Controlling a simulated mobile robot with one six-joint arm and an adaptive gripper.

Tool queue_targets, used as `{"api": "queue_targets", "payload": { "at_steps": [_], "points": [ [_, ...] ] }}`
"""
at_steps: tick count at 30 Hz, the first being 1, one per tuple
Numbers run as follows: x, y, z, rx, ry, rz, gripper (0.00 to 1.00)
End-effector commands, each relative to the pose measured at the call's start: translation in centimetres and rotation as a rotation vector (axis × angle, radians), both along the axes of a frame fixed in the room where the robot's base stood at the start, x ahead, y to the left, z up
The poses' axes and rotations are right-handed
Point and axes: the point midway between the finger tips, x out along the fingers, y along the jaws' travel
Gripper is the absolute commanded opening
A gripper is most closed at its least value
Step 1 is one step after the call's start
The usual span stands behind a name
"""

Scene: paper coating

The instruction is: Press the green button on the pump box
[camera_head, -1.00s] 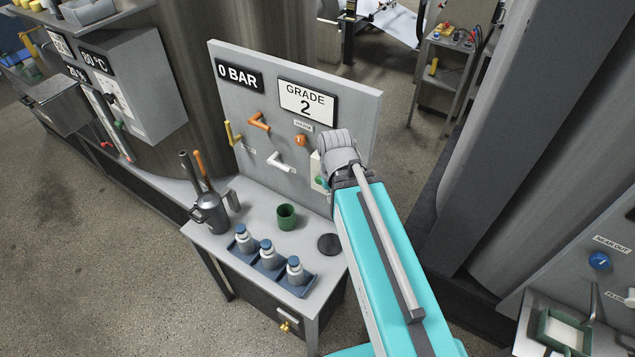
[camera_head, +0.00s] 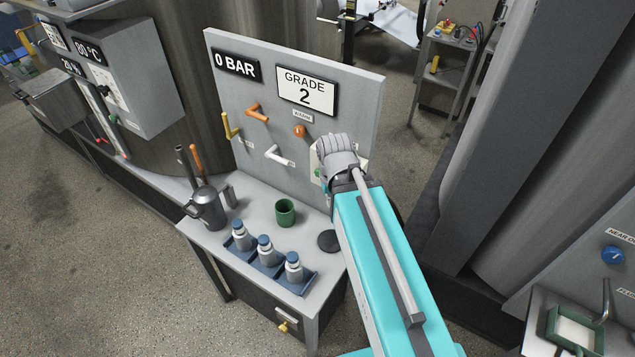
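The pump box (camera_head: 314,158) is a pale box on the upright grey panel, mostly hidden behind my wrist. A sliver of the green button (camera_head: 317,173) shows at the left edge of my wrist. My turquoise arm reaches up from the bottom, and its grey wrist (camera_head: 337,150) lies in front of the box. The gripper fingers are hidden behind the wrist, so I cannot see whether they are open or touch the button.
The panel (camera_head: 355,100) reads 0 BAR and GRADE 2, with orange, yellow and white handles and an orange knob (camera_head: 300,131). Below, the bench (camera_head: 262,208) holds a green cup (camera_head: 285,212), a grey jug (camera_head: 207,210) and blue-capped bottles (camera_head: 266,250). A large grey column (camera_head: 530,110) stands right.

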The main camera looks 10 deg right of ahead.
Motion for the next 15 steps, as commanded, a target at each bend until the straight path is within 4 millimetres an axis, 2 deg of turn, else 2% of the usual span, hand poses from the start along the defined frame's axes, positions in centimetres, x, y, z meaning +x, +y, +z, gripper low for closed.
{"api": "queue_targets", "payload": {
  "at_steps": [1, 3, 9, 15],
  "points": [
    [0.0, 0.0, -2.2, 0.0, 0.0, 0.0, 0.0],
    [0.0, 0.0, -3.6, 0.0, 0.0, 0.0, 0.0],
    [0.0, 0.0, -7.5, 0.0, 0.0, 0.0, 0.0],
    [0.0, 0.0, -10.2, 0.0, 0.0, 0.001, 0.0]
  ]
}}
